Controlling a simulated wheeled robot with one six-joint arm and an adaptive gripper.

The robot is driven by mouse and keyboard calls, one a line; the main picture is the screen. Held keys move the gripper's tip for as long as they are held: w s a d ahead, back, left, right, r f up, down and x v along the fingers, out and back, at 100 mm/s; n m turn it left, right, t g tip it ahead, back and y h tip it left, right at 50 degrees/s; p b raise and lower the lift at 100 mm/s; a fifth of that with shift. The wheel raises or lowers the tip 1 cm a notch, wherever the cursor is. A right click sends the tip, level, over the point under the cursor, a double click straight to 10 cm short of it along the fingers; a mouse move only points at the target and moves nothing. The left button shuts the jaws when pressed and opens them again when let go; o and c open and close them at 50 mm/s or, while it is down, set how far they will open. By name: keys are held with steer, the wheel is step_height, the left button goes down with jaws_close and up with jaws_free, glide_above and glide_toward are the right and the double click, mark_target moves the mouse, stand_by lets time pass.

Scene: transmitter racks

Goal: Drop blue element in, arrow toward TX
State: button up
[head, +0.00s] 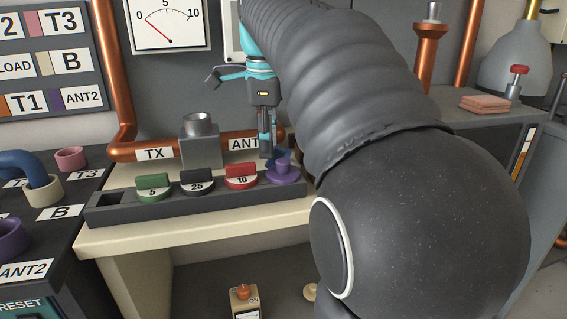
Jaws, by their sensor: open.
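The element tray (120,212) holds a green element (153,185) marked 5, a near-black or dark navy element (197,181) marked 25, and a red element (241,177) marked 10. A purple-blue piece (284,174) stands at the tray's right end; its face and any marking cannot be read. My gripper (267,150) points down at this piece, its fingers open; dark blue parts show near the tips, and contact cannot be told. A grey block with a round metal socket (200,125) stands behind the tray, between the TX label (154,154) and the partly hidden ANT label (243,144).
A copper pipe (122,80) runs down and behind the socket block. A meter (168,20) hangs above. A patch panel with a blue cable (25,165) is at left. My arm hides much of the right side. A small switch box (245,300) sits below the bench.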

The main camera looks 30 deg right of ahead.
mark_target(268, 160)
step_height(268, 160, down, 4)
steer(key=shift+f+b, duration=0.2)
steer(key=shift+b, duration=0.1)
jaws_close()
steer(key=shift+r, duration=0.1)
